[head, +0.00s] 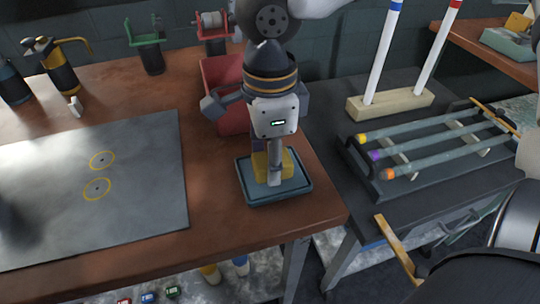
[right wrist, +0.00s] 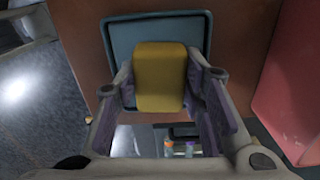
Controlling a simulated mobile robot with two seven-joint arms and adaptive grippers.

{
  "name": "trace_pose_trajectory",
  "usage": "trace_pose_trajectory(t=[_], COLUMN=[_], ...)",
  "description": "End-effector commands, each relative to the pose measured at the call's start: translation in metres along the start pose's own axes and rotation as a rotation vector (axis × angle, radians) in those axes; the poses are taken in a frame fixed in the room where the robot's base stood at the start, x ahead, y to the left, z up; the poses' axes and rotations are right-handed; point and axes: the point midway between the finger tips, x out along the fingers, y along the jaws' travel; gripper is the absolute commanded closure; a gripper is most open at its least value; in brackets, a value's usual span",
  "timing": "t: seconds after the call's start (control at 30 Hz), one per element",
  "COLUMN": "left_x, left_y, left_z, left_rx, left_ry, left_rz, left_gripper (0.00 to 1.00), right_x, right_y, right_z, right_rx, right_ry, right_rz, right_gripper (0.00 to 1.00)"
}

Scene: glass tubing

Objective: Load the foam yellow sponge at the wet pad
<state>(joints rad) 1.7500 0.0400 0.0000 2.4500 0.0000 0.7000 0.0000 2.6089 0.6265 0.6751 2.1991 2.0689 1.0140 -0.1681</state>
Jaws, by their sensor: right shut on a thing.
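The yellow foam sponge (head: 288,164) is at the teal-rimmed wet pad tray (head: 250,197) near the table's front right corner. My right gripper (head: 272,178) points down over the tray and is shut on the sponge. In the right wrist view the sponge (right wrist: 160,75) sits between the two purple-lined fingers (right wrist: 160,88), with the tray (right wrist: 120,35) behind it. The sponge lies over the tray's inside; I cannot tell whether it presses on the pad surface. The gripper hides part of the sponge in the head view. My left gripper is not in view.
A red bin (head: 222,72) stands just behind my right gripper. A grey mat (head: 140,200) with two yellow rings lies to the left. A rack of glass tubes (head: 430,143) and a wooden block (head: 385,104) with upright rods are on the dark table at right.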

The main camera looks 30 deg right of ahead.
Motion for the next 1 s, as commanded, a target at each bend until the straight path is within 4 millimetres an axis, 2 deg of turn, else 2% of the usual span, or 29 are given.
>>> trace_pose_trajectory(t=[0.17, 0.8, 1.0], left_x=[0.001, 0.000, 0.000], left_y=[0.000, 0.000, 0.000], left_z=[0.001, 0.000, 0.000], left_rx=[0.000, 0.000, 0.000], left_ry=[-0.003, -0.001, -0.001], left_rz=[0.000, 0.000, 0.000], left_gripper=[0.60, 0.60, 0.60], right_x=[0.001, -0.064, -0.070], right_y=[0.001, 0.000, 0.000], right_z=[0.000, 0.000, 0.000], right_rx=[0.000, 0.001, 0.000], right_ry=[0.002, 0.000, 0.001], right_rz=[0.005, 0.001, 0.003], right_gripper=[0.86, 0.86, 0.86])
